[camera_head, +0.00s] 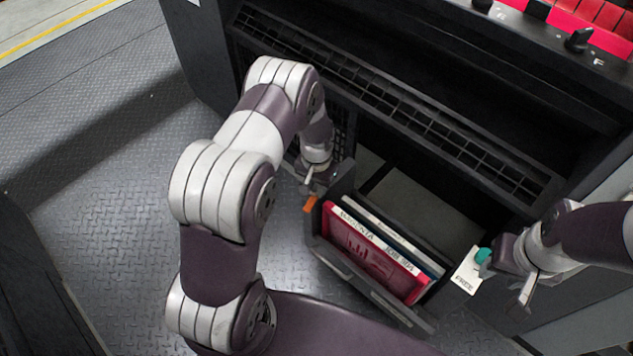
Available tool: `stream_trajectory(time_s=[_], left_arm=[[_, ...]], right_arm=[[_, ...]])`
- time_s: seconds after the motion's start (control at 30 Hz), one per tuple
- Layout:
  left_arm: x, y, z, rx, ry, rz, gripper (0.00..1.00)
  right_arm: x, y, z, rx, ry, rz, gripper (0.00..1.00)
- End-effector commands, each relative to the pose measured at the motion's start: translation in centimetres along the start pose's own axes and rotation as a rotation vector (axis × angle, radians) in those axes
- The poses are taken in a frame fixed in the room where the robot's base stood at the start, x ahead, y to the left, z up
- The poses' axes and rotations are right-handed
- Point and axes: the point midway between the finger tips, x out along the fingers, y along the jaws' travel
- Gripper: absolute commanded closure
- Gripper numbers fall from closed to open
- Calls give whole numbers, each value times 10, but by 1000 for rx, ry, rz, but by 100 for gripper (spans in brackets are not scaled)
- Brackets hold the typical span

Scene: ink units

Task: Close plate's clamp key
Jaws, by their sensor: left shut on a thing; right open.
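A dark open carrier (343,180) stands at the lower middle with upright plates in it. The front one is a red plate (375,262) lettered along its top edge, apparently "MAGENTA". A paler plate (392,234) stands behind it. My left gripper (309,180) is shut at the carrier's left end, apparently on its end wall; the exact grip is too small to see. A small orange piece (310,204) sits just below it. My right gripper (512,280) is open at the right. I cannot pick out the clamp key with certainty.
A white tag (466,272) reading "FREE" and a teal piece (483,255) are beside my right gripper. The metal floor (110,150) is clear at left.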

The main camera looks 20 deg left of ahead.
Motion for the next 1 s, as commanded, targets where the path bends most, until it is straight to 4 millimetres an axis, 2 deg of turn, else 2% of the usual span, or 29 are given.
stream_trajectory(time_s=[0.03, 0.3, 1.0], left_arm=[[-4, 0, 0, -40, 0, 0, 100], [-4, 0, 0, -298, 1, 0, 100], [-2, 0, -1, -958, 2, 0, 100]], right_arm=[[-8, 0, -1, 0, 0, 0, 57], [-25, 0, -3, 0, 0, 0, 57], [-53, 0, -6, 0, 0, 0, 57]])
